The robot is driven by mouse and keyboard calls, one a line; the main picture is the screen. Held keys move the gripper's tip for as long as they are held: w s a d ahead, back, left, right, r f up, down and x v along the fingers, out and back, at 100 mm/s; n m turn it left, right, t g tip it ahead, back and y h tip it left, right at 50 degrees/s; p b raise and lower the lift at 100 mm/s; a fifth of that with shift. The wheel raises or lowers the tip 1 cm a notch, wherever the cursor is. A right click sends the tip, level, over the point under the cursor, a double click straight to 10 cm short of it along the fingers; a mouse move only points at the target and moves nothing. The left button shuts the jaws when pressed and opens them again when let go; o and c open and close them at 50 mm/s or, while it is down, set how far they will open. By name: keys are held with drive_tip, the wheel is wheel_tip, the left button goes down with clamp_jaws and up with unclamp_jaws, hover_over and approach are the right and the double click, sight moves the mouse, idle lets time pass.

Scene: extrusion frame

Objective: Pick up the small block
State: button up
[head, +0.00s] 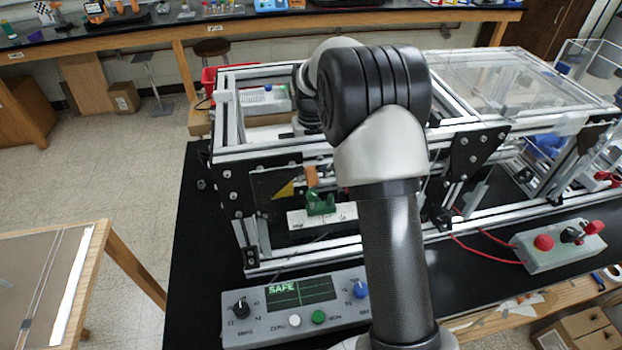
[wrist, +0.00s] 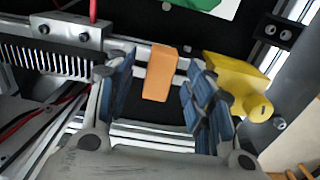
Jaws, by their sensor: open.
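A small orange block (wrist: 160,72) shows in the wrist view. It lies between the two blue-padded fingers of my gripper (wrist: 157,92), which is open, with a visible gap on each side of it. I cannot tell whether the block is fully down between the pads or beyond them. In the head view, the orange block (head: 311,176) is inside the aluminium frame, above a green part. My gripper is hidden there behind my arm.
A yellow part (wrist: 236,82) sits close right of my gripper, and a finned grey part (wrist: 45,62) at left. A green part (head: 320,204) is below the block. Aluminium frame bars (head: 275,158) surround the area. A control box (head: 295,308) stands in front.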

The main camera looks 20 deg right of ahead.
drive_tip(key=shift+f, duration=0.5)
drive_tip(key=shift+c, duration=0.3)
drive_tip(key=c, duration=0.9)
drive_tip(key=shift+r, duration=0.15)
